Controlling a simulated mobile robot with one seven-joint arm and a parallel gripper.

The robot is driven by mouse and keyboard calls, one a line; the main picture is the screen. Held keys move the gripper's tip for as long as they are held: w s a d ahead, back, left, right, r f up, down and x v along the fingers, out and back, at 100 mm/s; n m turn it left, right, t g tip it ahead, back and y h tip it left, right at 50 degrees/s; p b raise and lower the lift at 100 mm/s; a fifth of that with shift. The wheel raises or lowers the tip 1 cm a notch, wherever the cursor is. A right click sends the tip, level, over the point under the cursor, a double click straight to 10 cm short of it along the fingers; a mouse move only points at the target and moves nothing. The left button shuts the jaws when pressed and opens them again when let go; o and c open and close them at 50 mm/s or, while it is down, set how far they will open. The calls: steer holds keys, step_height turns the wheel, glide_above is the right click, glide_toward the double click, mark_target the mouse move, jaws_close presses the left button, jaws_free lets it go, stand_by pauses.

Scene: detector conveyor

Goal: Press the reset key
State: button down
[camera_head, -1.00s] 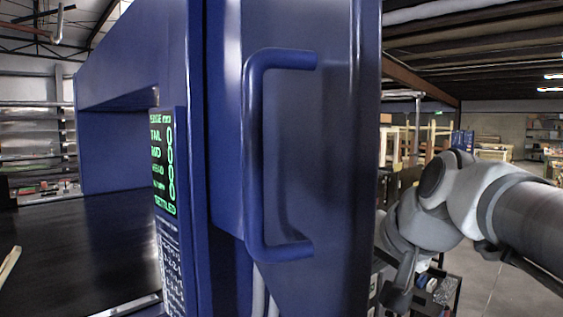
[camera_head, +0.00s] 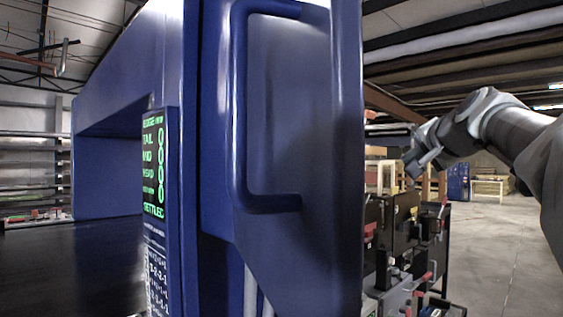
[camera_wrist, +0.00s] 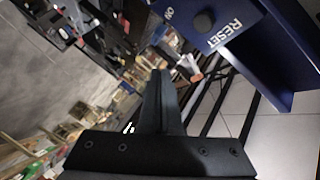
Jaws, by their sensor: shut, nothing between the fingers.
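In the wrist view, a blue panel (camera_wrist: 262,58) fills the upper right. It carries the white word RESET, with a dark round key (camera_wrist: 204,21) beside that word and the word ON farther left. My gripper (camera_wrist: 158,75) is shut and empty, below and left of the key in the picture and apart from it. In the head view, my gripper (camera_head: 418,165) shows small at the end of the arm, right of the blue machine (camera_head: 318,150). The reset key is hidden in the head view.
A blue handle (camera_head: 240,110) sticks out from the machine. A green-lettered display (camera_head: 154,165) sits on its left side above a dark conveyor (camera_head: 70,265). Dark equipment with red-handled parts (camera_head: 405,240) stands below my arm. The floor at right is clear.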

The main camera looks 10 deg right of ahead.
steer(key=shift+a, duration=0.1)
steer(key=w+a+p, duration=0.5)
steer(key=w, duration=0.2)
steer(key=shift+a, duration=0.15)
stand_by(2.2)
steer(key=shift+w+a+p, duration=0.25)
steer(key=shift+w+p, duration=0.05)
steer(key=shift+p, duration=0.15)
steer(key=shift+w+a+p, duration=0.35)
steer(key=shift+w+p, duration=0.05)
steer(key=shift+p, duration=0.05)
stand_by(0.6)
steer(key=shift+f, duration=0.1)
steer(key=shift+s+d+b, duration=0.6)
steer(key=shift+s+b, duration=0.15)
steer(key=shift+b, duration=0.1)
